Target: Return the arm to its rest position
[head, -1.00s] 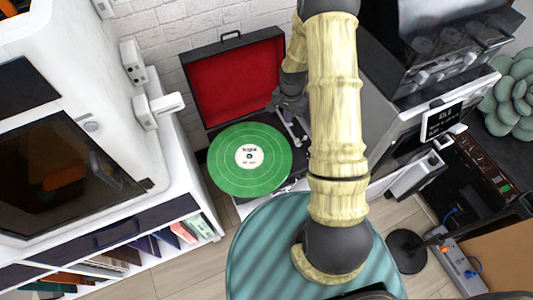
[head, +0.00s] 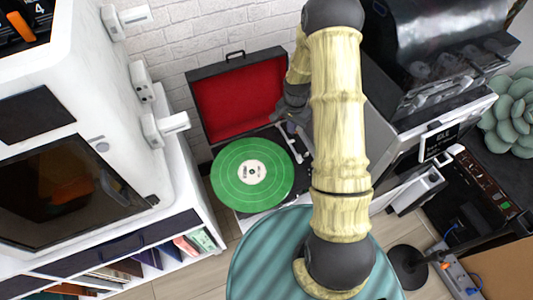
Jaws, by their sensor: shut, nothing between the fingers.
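My arm spans the middle of the head view, bent over the teal ribbed round surface at the bottom. My gripper (head: 285,114) is small and partly hidden behind my arm. It is near the turntable's tonearm, to the upper right of the record, with its fingers shut and nothing seen between them. A green record (head: 252,175) with a white label lies flat on the turntable. The turntable's lid (head: 236,97), lined in red, stands open against the brick wall. Whether the gripper touches the tonearm (head: 297,143) cannot be told.
A white machine (head: 70,110) with a dark window stands at left on a shelf unit (head: 150,240) holding books. Dark and grey machines (head: 430,60) stand close at right. A succulent (head: 515,105) and a power strip (head: 456,272) are at far right. Some wood floor is clear.

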